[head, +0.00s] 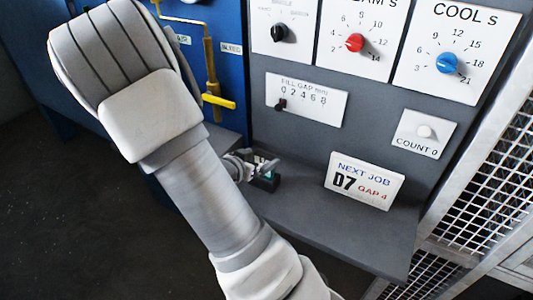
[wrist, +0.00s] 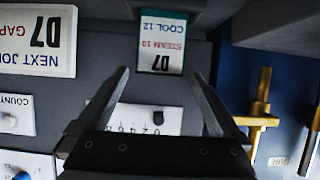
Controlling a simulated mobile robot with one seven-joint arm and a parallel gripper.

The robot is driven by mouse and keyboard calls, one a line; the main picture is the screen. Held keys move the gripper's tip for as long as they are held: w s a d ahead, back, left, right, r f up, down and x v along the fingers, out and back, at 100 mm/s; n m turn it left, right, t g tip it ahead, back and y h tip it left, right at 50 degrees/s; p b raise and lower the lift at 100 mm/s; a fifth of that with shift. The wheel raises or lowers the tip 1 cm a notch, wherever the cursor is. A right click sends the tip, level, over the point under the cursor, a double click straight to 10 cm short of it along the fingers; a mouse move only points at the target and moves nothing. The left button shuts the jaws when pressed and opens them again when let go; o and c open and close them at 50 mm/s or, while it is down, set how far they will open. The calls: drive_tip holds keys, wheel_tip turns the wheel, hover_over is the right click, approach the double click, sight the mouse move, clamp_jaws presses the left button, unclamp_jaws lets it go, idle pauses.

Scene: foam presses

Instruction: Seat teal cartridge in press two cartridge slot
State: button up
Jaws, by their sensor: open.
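The teal cartridge (wrist: 161,42) shows upside down in the wrist view, with a white face reading D7, STEAM 10, COOL 12 and teal edges. It stands beyond my open, empty fingers, near the middle between them. In the head view a small teal patch (head: 266,174) shows at a dark block on the grey shelf, partly hidden by my gripper (head: 260,164). My gripper (wrist: 160,73) is apart from the cartridge as far as I can see. I cannot tell how deep the cartridge sits in the dark block.
A NEXT JOB sign (head: 364,186) reading D7, GAP 4 stands on the shelf (head: 345,232) to the right. The grey panel carries black, red and blue knobs (head: 446,62), a fill gap scale (head: 307,100) and a counter (head: 426,133). A yellow lever (head: 218,101) sticks out on the left.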

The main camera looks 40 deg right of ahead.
drive_tip(key=w+a+r+n+t+y, duration=0.1)
drive_tip(key=a+r+n+y, duration=0.1)
drive_tip(key=a+r+y, duration=0.35)
drive_tip(key=a+r+n+t+y, duration=0.2)
drive_tip(key=a+r+y, duration=0.1)
drive_tip(key=a, duration=0.6)
drive_tip(key=w+a+r+n+t+y, duration=0.15)
drive_tip(key=a+r+y, duration=0.25)
drive_tip(key=a, duration=0.4)
drive_tip(key=s+a+r+n+g+y, duration=0.25)
drive_tip(key=s+r+n, duration=0.25)
drive_tip(key=s, duration=0.3)
drive_tip(key=s+d+r+n+g+h, duration=0.1)
drive_tip(key=s+d+r+n+h, duration=0.1)
drive_tip(key=s, duration=1)
drive_tip(key=shift+d+n+h+p, duration=0.35)
drive_tip(key=shift+d+n+h, duration=0.15)
drive_tip(key=shift+h, duration=0.1)
drive_tip(key=shift+c, duration=0.2)
